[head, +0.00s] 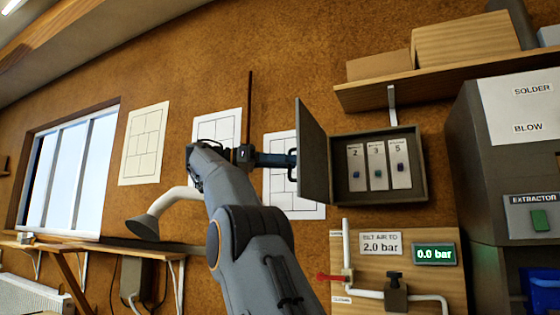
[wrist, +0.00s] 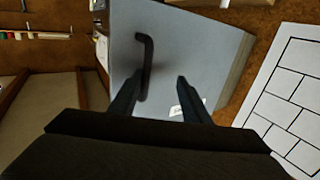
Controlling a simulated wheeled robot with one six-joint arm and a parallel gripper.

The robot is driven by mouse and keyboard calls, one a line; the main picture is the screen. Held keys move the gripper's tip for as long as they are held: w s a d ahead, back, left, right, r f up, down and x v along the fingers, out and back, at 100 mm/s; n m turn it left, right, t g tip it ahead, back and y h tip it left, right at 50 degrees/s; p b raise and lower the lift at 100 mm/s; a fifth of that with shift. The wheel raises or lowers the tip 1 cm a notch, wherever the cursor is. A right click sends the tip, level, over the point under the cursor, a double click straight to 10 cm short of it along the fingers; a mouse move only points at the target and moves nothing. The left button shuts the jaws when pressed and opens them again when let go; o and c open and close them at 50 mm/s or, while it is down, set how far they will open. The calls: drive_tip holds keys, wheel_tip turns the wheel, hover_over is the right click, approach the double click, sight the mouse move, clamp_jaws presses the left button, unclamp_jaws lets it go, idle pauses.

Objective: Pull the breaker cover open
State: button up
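The breaker cover (head: 314,150) is a grey panel hinged at the left side of the breaker box (head: 379,197). It stands swung out, and the box interior shows. Its black handle (head: 293,165) is on the face towards my gripper (head: 284,160). In the wrist view the cover (wrist: 198,45) fills the middle, with the handle (wrist: 147,60) upright near the left finger. My gripper (wrist: 160,82) has its two fingers apart, with the handle nearer the left one. I cannot tell whether that finger touches it.
Inside the box are breakers (head: 378,165) labelled 2, 3 and 5. Below is a pipe board (head: 357,245) with a red-handled valve and gauge display. A shelf (head: 440,82) with boxes is above right. A grey extractor cabinet (head: 490,190) stands at right. A lamp-like hood (head: 145,226) is at left.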

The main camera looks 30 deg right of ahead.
drive_tip(key=shift+v, duration=0.95)
drive_tip(key=p+v, duration=0.5)
drive_tip(key=v, duration=0.2)
drive_tip(key=shift+w+a, duration=0.15)
drive_tip(key=shift+a, duration=0.2)
drive_tip(key=shift+f, duration=0.1)
